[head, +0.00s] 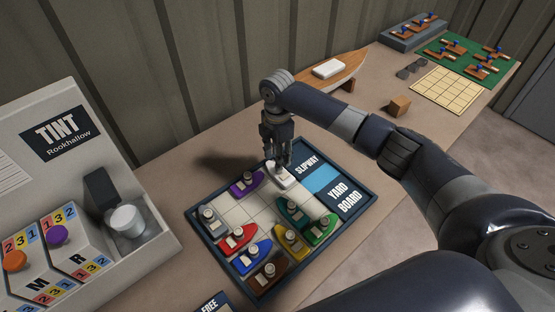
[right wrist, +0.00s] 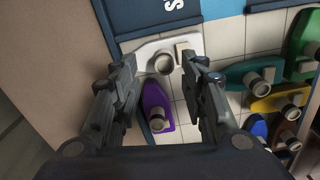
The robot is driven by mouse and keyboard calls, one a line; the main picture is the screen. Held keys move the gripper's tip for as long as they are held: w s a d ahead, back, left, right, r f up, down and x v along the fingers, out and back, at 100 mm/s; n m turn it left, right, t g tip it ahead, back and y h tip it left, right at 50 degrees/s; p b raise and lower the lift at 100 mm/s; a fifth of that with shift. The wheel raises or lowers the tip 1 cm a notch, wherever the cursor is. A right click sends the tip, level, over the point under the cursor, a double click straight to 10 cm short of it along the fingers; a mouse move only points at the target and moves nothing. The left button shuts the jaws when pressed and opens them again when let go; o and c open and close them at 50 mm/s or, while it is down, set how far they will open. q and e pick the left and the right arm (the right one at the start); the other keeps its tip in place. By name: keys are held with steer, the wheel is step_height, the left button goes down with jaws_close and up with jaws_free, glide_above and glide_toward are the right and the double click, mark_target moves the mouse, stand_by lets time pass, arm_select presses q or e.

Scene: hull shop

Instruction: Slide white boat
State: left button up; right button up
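The white boat (head: 284,178) sits at the far edge of the yard board (head: 219,273), beside the "SLIPWAY" label (head: 307,165). In the right wrist view the white boat (right wrist: 138,50) has a round funnel (right wrist: 163,63) and a small block on its deck. My right gripper (head: 279,160) points down over it. Its fingers are apart, one on each side of the funnel, with gaps showing in the right wrist view (right wrist: 160,66). The purple boat (head: 243,184) lies next to the white boat, to its left. My left gripper is not in view.
Grey (head: 210,225), red (head: 237,238), blue (head: 252,257), brown (head: 268,278), yellow (head: 289,245), teal (head: 290,214) and green (head: 321,232) boats crowd the board. Some pale cells between are free. A light-blue strip (head: 322,180) adjoins the labels. A tint station (head: 75,205) stands left.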

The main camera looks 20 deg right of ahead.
step_height(320, 180, up, 9)
stand_by(0.3)
stand_by(0.5)
